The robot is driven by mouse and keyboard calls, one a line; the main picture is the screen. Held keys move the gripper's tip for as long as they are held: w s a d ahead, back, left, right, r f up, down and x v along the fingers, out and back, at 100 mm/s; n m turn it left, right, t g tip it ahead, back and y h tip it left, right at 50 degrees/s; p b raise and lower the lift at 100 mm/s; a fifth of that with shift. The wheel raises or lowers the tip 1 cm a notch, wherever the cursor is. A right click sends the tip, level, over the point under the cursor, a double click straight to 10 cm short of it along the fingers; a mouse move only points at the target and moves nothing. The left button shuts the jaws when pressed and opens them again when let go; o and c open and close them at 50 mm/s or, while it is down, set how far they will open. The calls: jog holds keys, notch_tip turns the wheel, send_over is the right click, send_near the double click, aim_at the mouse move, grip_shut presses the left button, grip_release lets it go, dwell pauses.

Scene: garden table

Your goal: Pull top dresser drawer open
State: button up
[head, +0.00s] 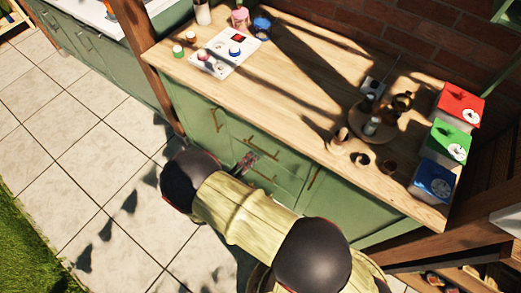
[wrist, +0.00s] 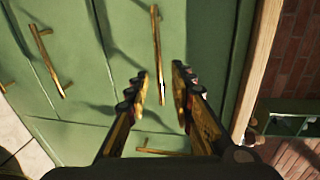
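The green dresser (head: 195,110) stands under a wooden top. In the wrist view, the top drawer (wrist: 205,40) is the green front nearest the wooden edge, and it looks closed. Its long brass handle (wrist: 157,50) runs up the picture, in line with the gap between my fingers. My gripper (wrist: 160,72) is open and empty, with one finger on each side of the handle's line. I cannot tell whether either finger touches it. In the head view my gripper (head: 247,162) is small and dark in front of the drawers, and my arm hides part of the dresser.
A lower drawer handle (wrist: 48,62) and a door handle (wrist: 163,152) are close by. The wooden top (head: 290,90) bears jars, a white board (head: 222,58), a round tray and red, green and blue boxes. Tiled floor (head: 80,150) lies free at left.

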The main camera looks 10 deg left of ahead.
aim_at(260, 149)
jog(key=shift+n, duration=0.3)
jog(key=x, duration=0.2)
jog(key=b+x, duration=0.1)
jog(key=x, duration=0.2)
jog(key=b+x, duration=0.1)
jog(key=x, duration=0.1)
jog(key=shift+w+a+f, duration=0.15)
jog(key=shift+w, duration=0.25)
jog(key=c, duration=0.3)
grip_shut()
